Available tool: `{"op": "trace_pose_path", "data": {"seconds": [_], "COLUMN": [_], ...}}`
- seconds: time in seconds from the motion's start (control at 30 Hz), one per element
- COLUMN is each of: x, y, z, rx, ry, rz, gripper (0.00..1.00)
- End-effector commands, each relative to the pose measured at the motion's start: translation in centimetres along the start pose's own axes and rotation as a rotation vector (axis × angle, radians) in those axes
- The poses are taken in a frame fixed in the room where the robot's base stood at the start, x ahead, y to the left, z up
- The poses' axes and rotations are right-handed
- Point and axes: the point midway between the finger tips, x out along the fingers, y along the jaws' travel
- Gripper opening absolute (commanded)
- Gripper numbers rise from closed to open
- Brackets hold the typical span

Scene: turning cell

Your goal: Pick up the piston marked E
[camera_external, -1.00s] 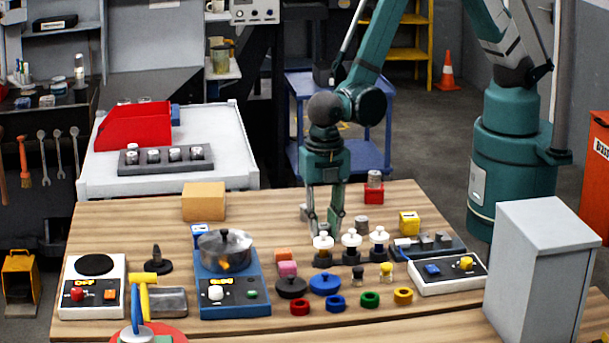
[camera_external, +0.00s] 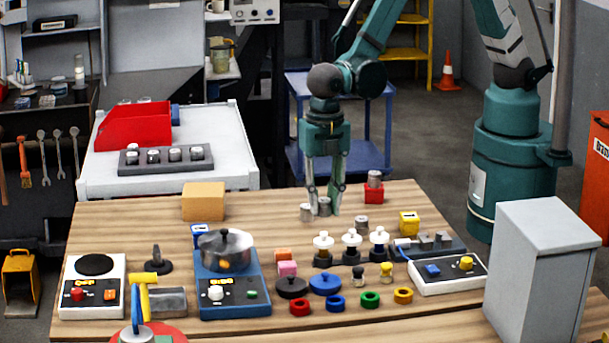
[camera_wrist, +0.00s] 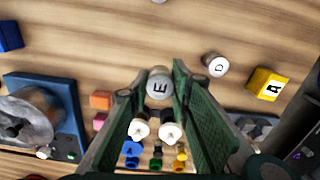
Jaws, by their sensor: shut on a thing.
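The piston marked E (camera_wrist: 159,84) is a grey-white cylinder with a black E on its top, seen between my finger pads in the wrist view. In the external view it is a small metal cylinder (camera_external: 325,206) between my fingertips. My gripper (camera_external: 323,208) points straight down and is shut on it. Whether it is clear of the table I cannot tell. The piston marked D (camera_wrist: 215,66) stands apart to the right in the wrist view. Another metal piston (camera_external: 306,212) stands just left of my gripper in the external view, its letter not readable.
A piston on a red block (camera_external: 374,194) is behind to the right. A yellow block marked A (camera_wrist: 268,84) is at the right. White-knobbed parts (camera_external: 351,241), a pot on a blue unit (camera_external: 225,250) and coloured rings (camera_external: 370,299) are in front.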

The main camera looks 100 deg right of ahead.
Motion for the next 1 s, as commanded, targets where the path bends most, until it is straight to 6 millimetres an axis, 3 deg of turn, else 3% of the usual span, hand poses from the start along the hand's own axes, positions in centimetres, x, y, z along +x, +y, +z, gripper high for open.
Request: {"op": "trace_pose_path", "data": {"seconds": [0.33,1.0], "x": [-2.9,-3.2], "y": [0.0,0.0], "z": [0.0,0.0], "rx": [0.0,0.0], "ry": [0.0,0.0], "rz": [0.0,0.0], "gripper": [0.08,0.08]}}
